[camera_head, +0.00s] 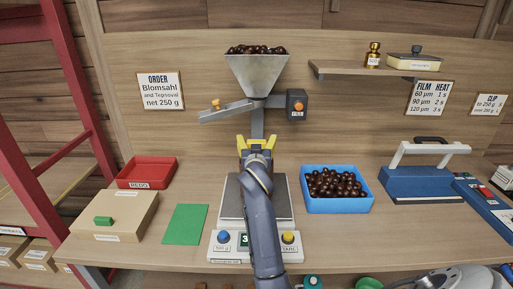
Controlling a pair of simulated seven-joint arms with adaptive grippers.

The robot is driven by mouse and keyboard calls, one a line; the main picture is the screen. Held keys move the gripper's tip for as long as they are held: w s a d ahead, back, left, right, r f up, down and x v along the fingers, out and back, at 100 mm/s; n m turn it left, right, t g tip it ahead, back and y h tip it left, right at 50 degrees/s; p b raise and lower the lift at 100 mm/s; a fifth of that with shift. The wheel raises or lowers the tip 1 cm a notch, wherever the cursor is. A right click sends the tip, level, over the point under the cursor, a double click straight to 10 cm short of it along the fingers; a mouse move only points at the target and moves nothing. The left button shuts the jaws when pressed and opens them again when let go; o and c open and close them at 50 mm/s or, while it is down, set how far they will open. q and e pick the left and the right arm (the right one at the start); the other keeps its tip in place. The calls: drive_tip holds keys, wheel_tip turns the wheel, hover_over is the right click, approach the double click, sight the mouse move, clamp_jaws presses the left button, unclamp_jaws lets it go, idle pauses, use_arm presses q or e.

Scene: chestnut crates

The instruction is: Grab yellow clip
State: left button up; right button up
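No yellow clip can be made out in this view. My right gripper (257,143), with two yellow fingertips, is in the middle of the picture, in front of the hopper's stand. Its fingertips look spread apart, with nothing visible between them. The forearm rises from the bottom edge and covers part of the scale (228,204). My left gripper is not in view. A sign headed CLIP (488,104) hangs on the wall at the far right.
A metal hopper (257,76) of chestnuts stands behind the gripper. A blue crate (338,206) of chestnuts stands right of the scale, a blue-and-white sealer (420,185) beyond it. A red tray (146,183), cardboard box (130,225) and green sheet (184,224) lie left.

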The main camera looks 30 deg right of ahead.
drive_tip(key=c, duration=1)
